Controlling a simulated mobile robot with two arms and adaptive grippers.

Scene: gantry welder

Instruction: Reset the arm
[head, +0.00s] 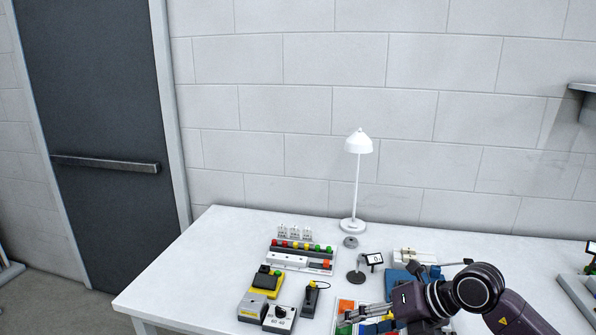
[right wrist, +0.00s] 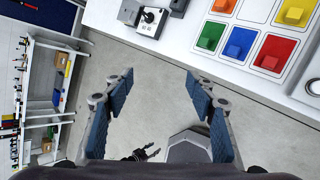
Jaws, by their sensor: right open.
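My right arm comes in from the lower right in the head view. Its gripper (head: 350,314) is over the front of the white table (head: 190,262), close to the coloured block board. In the right wrist view the right gripper (right wrist: 159,80) has its two blue-padded fingers wide apart with nothing between them. Grey floor shows behind the gap, and the table edge lies beyond the fingertips. My left arm is not in the head view. A dark claw-like part, perhaps my left gripper (right wrist: 145,152), shows small at the bottom of the right wrist view.
On the table stand a white lamp (head: 358,145), a button strip (head: 300,246), a yellow control box (head: 268,281), a joystick box (head: 280,318) and a board of coloured blocks (right wrist: 240,42). A shelf (right wrist: 50,95) stands apart. The table's left end is clear.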

